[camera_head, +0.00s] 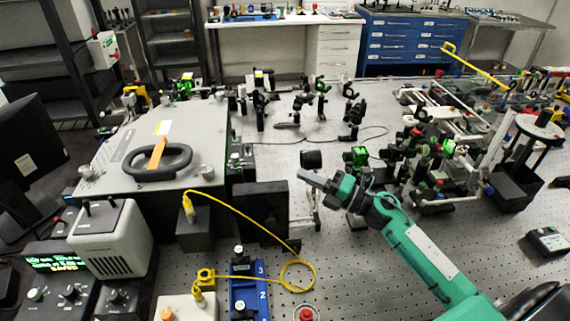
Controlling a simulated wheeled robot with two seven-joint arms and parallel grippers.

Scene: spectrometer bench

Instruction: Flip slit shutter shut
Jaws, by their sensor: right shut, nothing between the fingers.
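My right gripper (312,177) is at the end of the green arm that comes in from the lower right. It is shut and empty, its tips pointing left over the bench. A grey spectrometer box (115,155) stands at the left, with a black handle and an orange strip on its lid. Small fittings (236,160) sit along its right side, left of the gripper and apart from it in the picture. I cannot make out for sure which part is the slit shutter, or its position. My left gripper is not in view.
A dark upright panel (262,212) stands left of the gripper. A black cylindrical mount (312,160) is just behind the gripper. A yellow cable (250,222) loops in front. Crowded optics (430,160) stand to the right. The perforated bench top (365,280) is mostly clear at front centre.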

